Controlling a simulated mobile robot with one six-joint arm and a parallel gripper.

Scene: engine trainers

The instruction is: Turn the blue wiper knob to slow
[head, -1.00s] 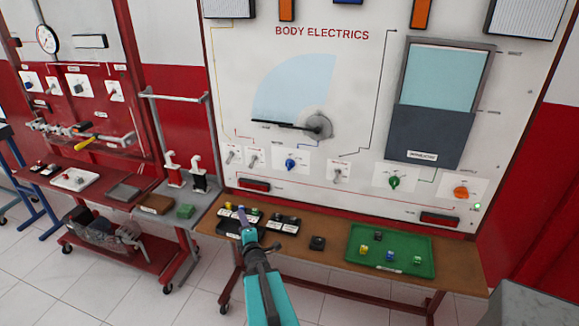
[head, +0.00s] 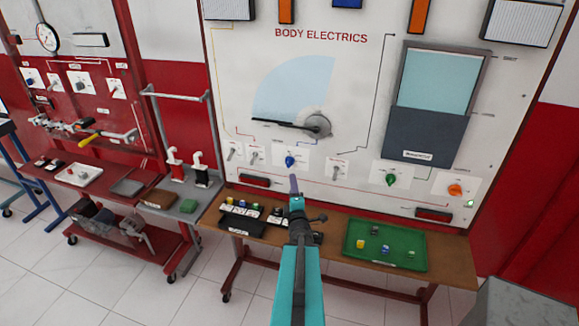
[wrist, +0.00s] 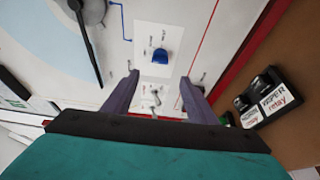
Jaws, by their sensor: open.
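The blue wiper knob (head: 290,161) sits on a white plate on the lower part of the body electrics board, below the wiper arm (head: 285,125). In the wrist view the blue knob (wrist: 160,56) shows beyond my fingertips, with small marks beside it that I cannot read. My gripper (head: 294,184) is just below the knob in the head view. In the wrist view my gripper (wrist: 158,82) is open, its two purple fingers apart with nothing between them. The fingers appear apart from the knob.
Toggle switches (head: 255,155) flank the knob on the left, and another (head: 337,170) on the right. A green knob (head: 391,180) and an orange knob (head: 456,190) are farther right. Below, the bench holds relays (wrist: 265,100) and a green tray (head: 350,250).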

